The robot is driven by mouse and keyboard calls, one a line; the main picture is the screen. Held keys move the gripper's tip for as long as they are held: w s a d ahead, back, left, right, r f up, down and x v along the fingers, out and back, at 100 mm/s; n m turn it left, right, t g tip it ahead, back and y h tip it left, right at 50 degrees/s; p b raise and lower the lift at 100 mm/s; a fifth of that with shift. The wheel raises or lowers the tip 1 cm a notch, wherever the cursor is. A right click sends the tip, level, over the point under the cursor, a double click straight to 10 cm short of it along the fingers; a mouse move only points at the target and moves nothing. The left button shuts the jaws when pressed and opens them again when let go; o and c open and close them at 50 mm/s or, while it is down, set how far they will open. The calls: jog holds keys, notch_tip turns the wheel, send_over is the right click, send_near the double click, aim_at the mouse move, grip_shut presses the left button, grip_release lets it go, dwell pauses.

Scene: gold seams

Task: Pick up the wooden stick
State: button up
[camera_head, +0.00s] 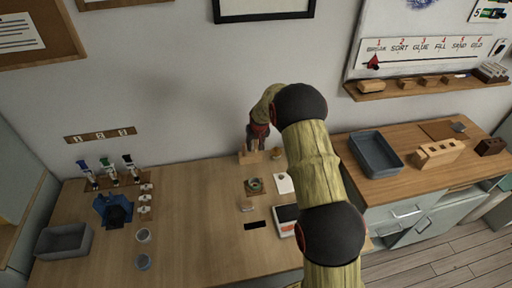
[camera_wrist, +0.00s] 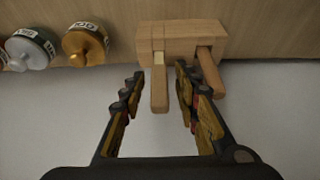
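A wooden stick (camera_wrist: 160,88) with a pale, squared end stands out from a light wooden block (camera_wrist: 180,32) in the wrist view. A second, rounder wooden stick (camera_wrist: 209,72) stands out from the same block, just right of my right-hand finger. My gripper (camera_wrist: 160,76) is open, with one finger on each side of the first stick and visible gaps to it. In the head view my gripper (camera_head: 257,133) is over the block (camera_head: 248,157) at the back of the table by the wall. The sticks are not clear there.
A gold weight (camera_wrist: 85,43) and a silver weight (camera_wrist: 32,47) stand beside the block. On the wooden table (camera_head: 195,215) are a grey tray (camera_head: 63,242), a blue device (camera_head: 114,210), and a white scale (camera_head: 286,220). The table's middle left is mostly clear.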

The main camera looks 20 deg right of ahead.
grip_shut()
jog(key=shift+r, duration=0.1)
dwell(0.3)
